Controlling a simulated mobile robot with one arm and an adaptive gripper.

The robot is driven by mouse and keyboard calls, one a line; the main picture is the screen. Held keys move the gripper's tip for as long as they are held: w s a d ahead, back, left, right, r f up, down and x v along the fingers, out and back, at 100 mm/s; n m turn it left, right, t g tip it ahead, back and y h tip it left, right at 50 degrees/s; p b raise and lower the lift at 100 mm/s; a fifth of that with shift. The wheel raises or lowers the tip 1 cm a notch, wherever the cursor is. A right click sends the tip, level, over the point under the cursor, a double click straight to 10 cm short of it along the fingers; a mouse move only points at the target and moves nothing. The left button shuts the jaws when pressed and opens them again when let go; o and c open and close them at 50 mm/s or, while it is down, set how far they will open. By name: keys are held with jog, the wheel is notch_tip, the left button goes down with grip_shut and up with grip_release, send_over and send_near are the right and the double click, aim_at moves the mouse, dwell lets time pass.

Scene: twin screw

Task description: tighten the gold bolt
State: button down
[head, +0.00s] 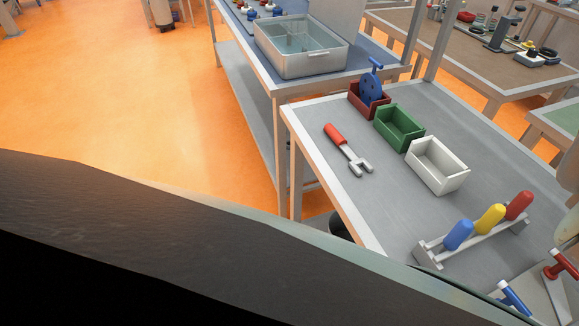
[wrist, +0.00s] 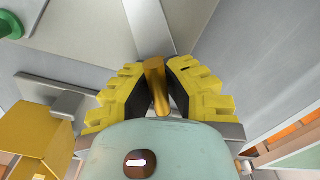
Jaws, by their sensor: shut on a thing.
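The gold bolt (wrist: 155,80) shows in the wrist view as a short gold-brown shaft between my fingers. My gripper (wrist: 160,68) has two yellow, stepped fingers, one on each side of the shaft, and is shut on it. The palm housing hides the shaft's lower end in the picture, and how far the bolt is screwed in cannot be seen. I cannot make out the gold bolt or my gripper in the head view.
In the head view, a blue handle (head: 515,299) and a red handle (head: 562,265) stand at lower right. A red-handled wrench (head: 347,148), a green bin (head: 399,127) and a white bin (head: 437,165) are on the grey table. A yellow block (wrist: 35,140) shows lower left in the wrist view.

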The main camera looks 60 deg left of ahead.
dwell(0.3)
jog(key=c, duration=0.9)
grip_release()
jog(key=shift+r, duration=0.1)
notch_tip(320, 180, up, 11)
jog(key=shift+w+f, duration=0.15)
jog(key=shift+r, duration=0.55)
